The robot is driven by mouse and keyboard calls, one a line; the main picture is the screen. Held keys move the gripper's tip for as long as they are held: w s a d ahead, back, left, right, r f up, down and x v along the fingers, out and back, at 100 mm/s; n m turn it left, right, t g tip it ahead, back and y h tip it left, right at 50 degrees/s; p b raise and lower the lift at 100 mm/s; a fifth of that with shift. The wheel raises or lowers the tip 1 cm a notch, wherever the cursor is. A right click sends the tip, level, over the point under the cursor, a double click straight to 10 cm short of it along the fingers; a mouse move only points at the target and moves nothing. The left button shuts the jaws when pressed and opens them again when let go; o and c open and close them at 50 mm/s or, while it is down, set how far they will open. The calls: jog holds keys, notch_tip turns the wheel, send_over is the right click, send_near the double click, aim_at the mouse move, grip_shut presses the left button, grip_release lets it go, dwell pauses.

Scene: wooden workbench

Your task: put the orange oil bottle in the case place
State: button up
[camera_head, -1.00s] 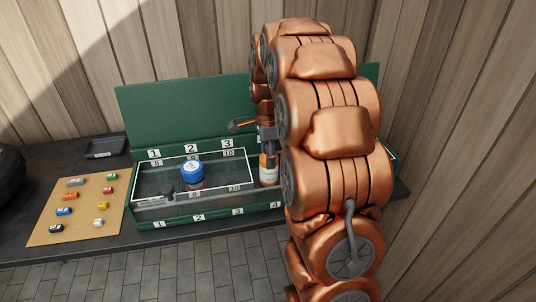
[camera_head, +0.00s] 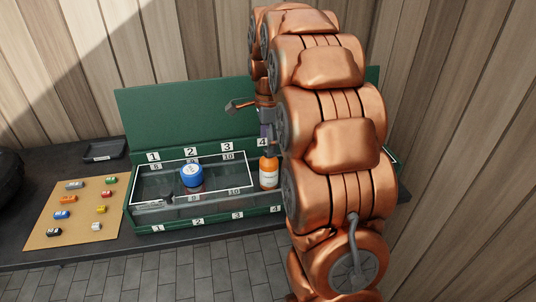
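The orange oil bottle (camera_head: 268,173), with a pale label, stands upright in the green case (camera_head: 163,226), to the right of the white-framed clear section and below the number 4 label. My gripper (camera_head: 266,139) is right above the bottle's top. The arm hides much of the gripper, so I cannot tell whether its fingers are open or whether they touch the bottle's neck. The case's lid (camera_head: 180,110) is raised at the back. Number labels run along the case's front and back edges. My arm hides the case's right part.
A tan board (camera_head: 82,222) with several small coloured pieces lies left of the case. A small dark tray (camera_head: 104,150) is behind the board. A wooden wall (camera_head: 60,60) stands behind the bench.

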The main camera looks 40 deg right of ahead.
jog(key=shift+r+b, duration=0.4)
jog(key=shift+r, duration=2.7)
jog(key=s+a+f+n, duration=0.4)
jog(key=s+a+n, duration=0.3)
jog(key=s, duration=0.3)
jog(key=s+a+f+n+g, duration=0.1)
jog(key=s+a+f+n, duration=0.3)
jog(key=s+a+n, duration=0.3)
jog(key=s+a+f+n, duration=0.3)
jog(key=s+a+n, duration=0.4)
jog(key=s, duration=0.6)
jog(key=shift+s+f+n+g, duration=0.25)
jog(key=shift+f+n+g, duration=0.15)
jog(key=shift+n, duration=0.4)
notch_tip(320, 180, up, 6)
jog(key=p, duration=0.5)
jog(key=shift+f+p, duration=0.15)
jog(key=shift+p, duration=0.15)
